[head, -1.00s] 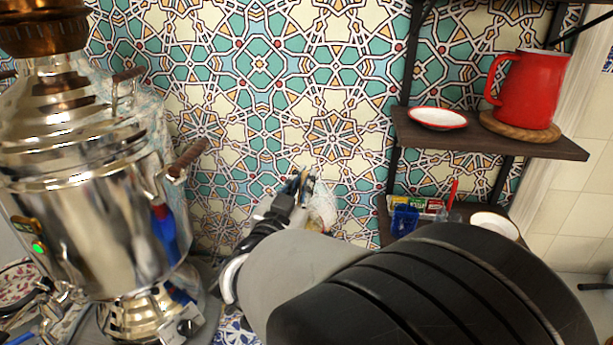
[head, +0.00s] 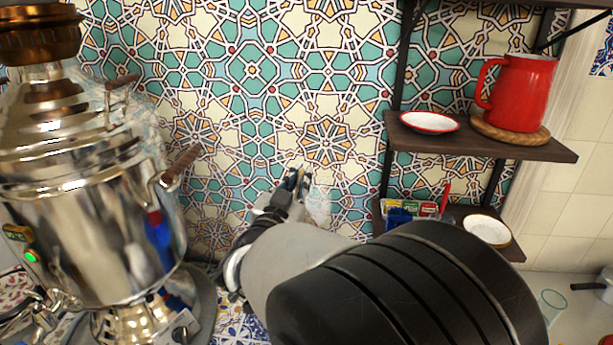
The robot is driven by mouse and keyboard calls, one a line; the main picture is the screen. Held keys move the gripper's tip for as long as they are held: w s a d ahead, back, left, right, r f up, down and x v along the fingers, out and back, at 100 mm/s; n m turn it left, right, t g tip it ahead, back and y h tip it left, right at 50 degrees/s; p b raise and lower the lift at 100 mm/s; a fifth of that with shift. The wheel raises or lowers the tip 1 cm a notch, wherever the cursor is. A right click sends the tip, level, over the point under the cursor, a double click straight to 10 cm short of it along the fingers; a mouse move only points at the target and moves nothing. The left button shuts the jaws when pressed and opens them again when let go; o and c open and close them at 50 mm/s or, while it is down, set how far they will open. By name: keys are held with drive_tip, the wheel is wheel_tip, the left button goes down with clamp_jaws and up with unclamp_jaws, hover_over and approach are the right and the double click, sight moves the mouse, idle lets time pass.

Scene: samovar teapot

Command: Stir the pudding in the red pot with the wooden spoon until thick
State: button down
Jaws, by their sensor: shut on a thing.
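My gripper (head: 297,181) is in the middle of the head view, in front of the tiled wall, and my own arm hides much of it. It is shut on a pale, see-through thing (head: 319,204) just right of the fingers, too small and faint to name. I see no wooden spoon and no pudding. The only large red vessel is a red enamel jug (head: 523,92) with a handle, upright on a round wooden board on the upper shelf, well right of my gripper.
A large shiny samovar (head: 85,220) stands close on the left. A dark shelf (head: 552,152) on the right holds a red-rimmed dish (head: 430,122). The lower shelf holds small boxes (head: 415,210) and a white bowl (head: 487,230). A glass (head: 550,304) stands on the pale counter at lower right.

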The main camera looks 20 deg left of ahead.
drive_tip(key=shift+s, duration=0.15)
wheel_tip(320, 180, up, 10)
drive_tip(key=d+p, duration=0.1)
drive_tip(key=p, duration=0.6)
drive_tip(key=shift+s+d, duration=0.15)
drive_tip(key=shift+d, duration=0.05)
idle(0.3)
drive_tip(key=shift+f, duration=0.1)
idle(0.4)
